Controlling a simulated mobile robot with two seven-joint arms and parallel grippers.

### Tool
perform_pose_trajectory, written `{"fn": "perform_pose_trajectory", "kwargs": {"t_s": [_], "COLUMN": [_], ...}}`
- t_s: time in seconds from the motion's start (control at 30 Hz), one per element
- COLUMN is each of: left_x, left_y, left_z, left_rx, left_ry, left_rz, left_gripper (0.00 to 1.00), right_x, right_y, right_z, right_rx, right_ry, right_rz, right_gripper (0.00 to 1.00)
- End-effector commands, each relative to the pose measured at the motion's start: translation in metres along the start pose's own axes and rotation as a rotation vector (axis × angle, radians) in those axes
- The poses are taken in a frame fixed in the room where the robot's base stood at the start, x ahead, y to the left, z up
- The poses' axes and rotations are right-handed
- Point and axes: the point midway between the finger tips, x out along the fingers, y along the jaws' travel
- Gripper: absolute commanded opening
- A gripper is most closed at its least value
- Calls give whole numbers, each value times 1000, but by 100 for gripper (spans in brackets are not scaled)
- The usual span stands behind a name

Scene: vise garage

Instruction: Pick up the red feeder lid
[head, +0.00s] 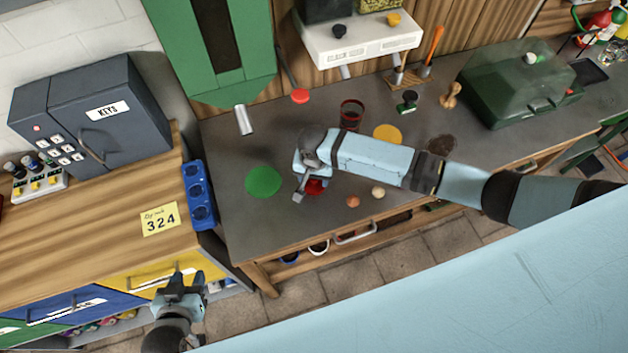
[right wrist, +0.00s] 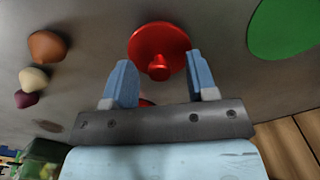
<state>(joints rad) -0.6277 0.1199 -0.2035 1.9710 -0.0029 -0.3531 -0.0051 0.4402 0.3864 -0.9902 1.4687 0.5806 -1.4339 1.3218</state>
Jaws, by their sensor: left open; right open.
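The red lid (right wrist: 160,42), a round disc with a small knob, lies on the grey bench top in the right wrist view. In the head view it shows partly (head: 316,187), mostly covered by my right gripper (head: 299,184). In the right wrist view my right gripper (right wrist: 159,68) is open, its two blue fingers on either side of the knob in the picture. I see no contact with the lid. A little more red shows low between the fingers, mostly hidden. My left gripper (head: 180,282) is open and empty, low at the left by the drawers.
A green disc (head: 263,181) lies left of the lid. Small round knobs (head: 378,192) lie to its right. A blue rack (head: 199,196) stands at the bench's left edge.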

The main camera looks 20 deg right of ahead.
Motion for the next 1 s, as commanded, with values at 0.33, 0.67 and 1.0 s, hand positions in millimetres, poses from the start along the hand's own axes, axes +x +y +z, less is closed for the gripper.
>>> {"fn": "perform_pose_trajectory", "kwargs": {"t_s": [0.33, 0.67, 1.0], "left_x": [5, 4, 3], "left_y": [2, 1, 3], "left_z": [2, -3, -1], "left_rx": [-21, -15, -13], "left_ry": [-5, 3, 2], "left_rz": [-5, -4, -1], "left_gripper": [43, 43, 43], "right_x": [10, 10, 2], "right_y": [0, 0, 0], "right_z": [0, 0, 0], "right_rx": [-1, -1, -1], "right_ry": [0, 0, 0], "right_rz": [0, 0, -1], "right_gripper": [52, 0, 0]}}
